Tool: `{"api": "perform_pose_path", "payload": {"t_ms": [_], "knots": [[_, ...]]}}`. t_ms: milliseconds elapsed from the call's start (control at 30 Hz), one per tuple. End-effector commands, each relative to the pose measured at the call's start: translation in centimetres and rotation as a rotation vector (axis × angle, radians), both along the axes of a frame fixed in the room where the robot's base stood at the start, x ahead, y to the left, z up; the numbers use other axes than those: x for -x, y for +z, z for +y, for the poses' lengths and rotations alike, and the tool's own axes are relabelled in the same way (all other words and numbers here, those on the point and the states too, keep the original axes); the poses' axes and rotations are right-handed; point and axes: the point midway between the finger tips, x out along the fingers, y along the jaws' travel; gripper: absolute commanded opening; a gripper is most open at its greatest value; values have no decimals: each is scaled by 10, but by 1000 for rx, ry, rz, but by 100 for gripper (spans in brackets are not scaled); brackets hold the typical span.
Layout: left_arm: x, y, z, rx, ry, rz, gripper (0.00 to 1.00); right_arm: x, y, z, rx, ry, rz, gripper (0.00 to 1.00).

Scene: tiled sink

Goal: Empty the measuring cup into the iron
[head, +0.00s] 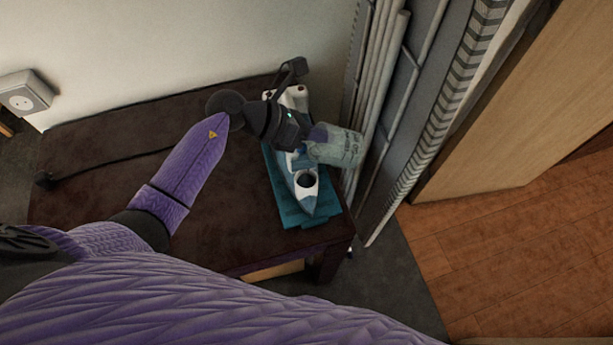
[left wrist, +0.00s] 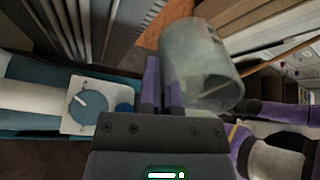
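My left gripper (head: 312,132) is shut on the clear, greyish measuring cup (head: 338,147) and holds it in the air, tipped on its side. In the left wrist view the cup (left wrist: 195,60) is beside my purple fingers (left wrist: 163,85), its open mouth facing the lower right. The handle is hidden, and I cannot tell what is inside. The white and blue iron (head: 305,180) lies below and left of the cup, its pointed tip toward the front. Its dial side (left wrist: 88,104) shows in the left wrist view; my gripper hides part of it in the head view. My right gripper is out of view.
The iron rests on a teal board (head: 325,216) at the right end of a dark brown table (head: 100,145). A black cord (head: 110,160) crosses the table. Folded metal racks (head: 385,80) stand close on the right. A wall socket (head: 25,95) is far left.

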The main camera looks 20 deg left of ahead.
Motion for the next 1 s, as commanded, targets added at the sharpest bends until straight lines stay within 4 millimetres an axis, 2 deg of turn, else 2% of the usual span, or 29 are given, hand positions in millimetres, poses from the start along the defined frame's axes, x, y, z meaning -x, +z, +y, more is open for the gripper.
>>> {"api": "perform_pose_path", "payload": {"t_ms": [333,1000], "knots": [[0,-1,1,64,1,-27,0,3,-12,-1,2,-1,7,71],[0,2,3,100,1,-44,0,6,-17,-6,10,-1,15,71]]}}
